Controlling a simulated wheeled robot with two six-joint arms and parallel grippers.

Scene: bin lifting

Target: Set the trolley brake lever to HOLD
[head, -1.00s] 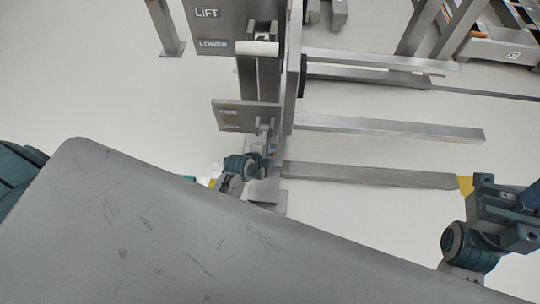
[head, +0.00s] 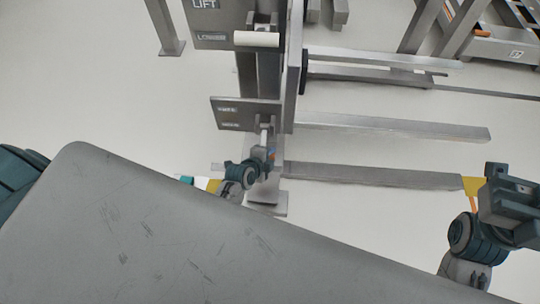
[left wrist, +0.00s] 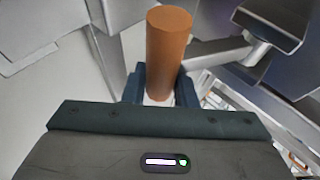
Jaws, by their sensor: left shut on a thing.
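The trolley brake lever has an orange-brown cylindrical grip (left wrist: 168,50), which stands up between the fingers of my left gripper (left wrist: 160,88) in the left wrist view. In the head view my left gripper (head: 264,155) is shut on the lever just below a small grey label plate (head: 240,114). The gripper mostly hides the lever there. The plate's two labels are too blurred to read, so I cannot tell the lever's setting. My right gripper (head: 515,200) is at the right edge, away from the lever; its jaw opening is unclear.
An upper plate (head: 222,22) marked LIFT, with a white handle (head: 257,39), is above the brake plate. Metal floor rails (head: 385,176) extend to the right. A metal frame (head: 430,30) stands at the back right. Pale open floor (head: 100,70) lies at the left.

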